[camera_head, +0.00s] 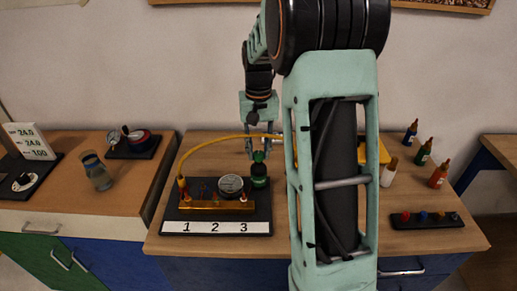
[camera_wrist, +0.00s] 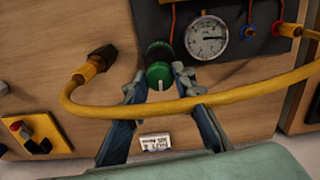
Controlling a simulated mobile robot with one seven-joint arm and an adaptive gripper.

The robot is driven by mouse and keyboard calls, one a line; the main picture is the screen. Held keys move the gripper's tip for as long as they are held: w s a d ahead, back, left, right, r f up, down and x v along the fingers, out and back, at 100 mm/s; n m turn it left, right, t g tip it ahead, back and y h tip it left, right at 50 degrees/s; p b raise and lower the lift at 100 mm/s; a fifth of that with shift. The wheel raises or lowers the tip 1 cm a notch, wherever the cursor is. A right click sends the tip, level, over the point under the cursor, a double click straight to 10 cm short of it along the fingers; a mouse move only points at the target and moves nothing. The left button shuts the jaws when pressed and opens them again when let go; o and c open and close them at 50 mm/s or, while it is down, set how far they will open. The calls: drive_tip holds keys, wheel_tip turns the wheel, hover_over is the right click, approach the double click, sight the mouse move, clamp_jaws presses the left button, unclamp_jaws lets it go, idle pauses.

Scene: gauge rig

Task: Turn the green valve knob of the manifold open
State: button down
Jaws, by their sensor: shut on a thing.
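The manifold (camera_head: 215,204) is a brass bar on a black base marked 1, 2, 3. A round gauge (camera_head: 231,184) stands on it and also shows in the wrist view (camera_wrist: 207,37). The green valve knob (camera_head: 260,170) is at the manifold's right end. In the wrist view the green knob (camera_wrist: 159,75) sits between my fingertips. My gripper (camera_head: 258,152) reaches down from above and is shut on the knob, one finger on each side (camera_wrist: 158,84). The knob's turn angle cannot be read.
A yellow hose (camera_head: 211,141) arches from the manifold's left end past my gripper; in the wrist view it crosses my fingers (camera_wrist: 236,96). A yellow box (camera_head: 383,151), bottles (camera_head: 439,176) and a black peg block (camera_head: 427,220) stand to the right. A glass (camera_head: 96,171) is left.

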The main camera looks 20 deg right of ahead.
sight(259, 153)
drive_tip(key=shift+n, duration=0.4)
drive_tip(key=c, duration=1.6)
unclamp_jaws()
drive_tip(key=shift+r, duration=0.1)
wheel_tip(259, 153, up, 12)
drive_tip(key=shift+d, duration=0.1)
